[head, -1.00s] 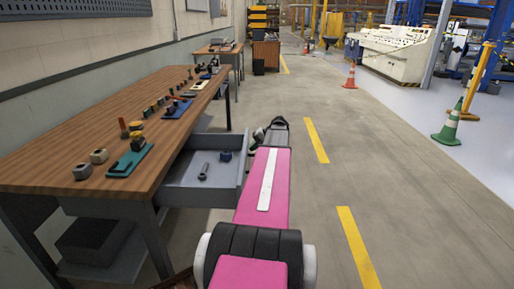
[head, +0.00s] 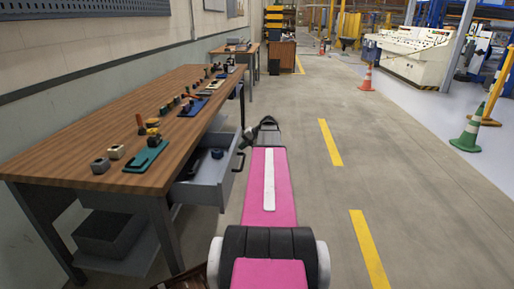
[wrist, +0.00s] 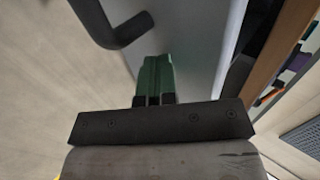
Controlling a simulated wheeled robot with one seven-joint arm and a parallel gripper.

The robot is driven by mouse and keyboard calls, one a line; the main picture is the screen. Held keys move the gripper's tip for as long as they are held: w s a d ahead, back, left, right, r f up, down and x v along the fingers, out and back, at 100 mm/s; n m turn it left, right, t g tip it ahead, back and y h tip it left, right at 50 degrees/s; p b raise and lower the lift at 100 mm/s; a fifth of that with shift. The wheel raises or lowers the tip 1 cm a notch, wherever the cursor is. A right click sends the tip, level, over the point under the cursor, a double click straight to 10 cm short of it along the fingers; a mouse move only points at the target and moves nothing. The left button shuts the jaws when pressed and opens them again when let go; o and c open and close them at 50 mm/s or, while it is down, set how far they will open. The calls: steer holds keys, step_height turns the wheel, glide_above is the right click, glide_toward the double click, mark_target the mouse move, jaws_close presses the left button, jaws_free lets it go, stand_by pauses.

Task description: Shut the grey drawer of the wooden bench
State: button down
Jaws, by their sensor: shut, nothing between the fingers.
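The grey drawer (head: 205,189) of the wooden bench (head: 92,165) is part-way out on the bench's right side in the head view. Dark items lie inside it, and a black handle (head: 239,163) is on its front. My gripper is at the far end of my pink arm, beyond the handle; its fingertips are hard to make out in the head view. In the wrist view my gripper (wrist: 155,75) has its green fingers together, empty, close in front of the grey drawer front (wrist: 195,50). The dark handle (wrist: 112,30) is just left of the fingers. I cannot tell whether they touch the drawer.
Tools and small blocks, such as a teal holder (head: 146,157), lie on the bench top. A grey box (head: 108,232) is on the lower shelf. A second bench (head: 232,50) stands farther back. The floor to the right is clear up to the cones (head: 469,132).

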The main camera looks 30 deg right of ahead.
steer(key=w+a, duration=0.3)
steer(key=a, duration=0.1)
steer(key=w+a, duration=0.3)
steer(key=a, duration=0.2)
steer(key=w+a, duration=0.4)
steer(key=shift+w+a, duration=0.1)
steer(key=shift+a, duration=0.1)
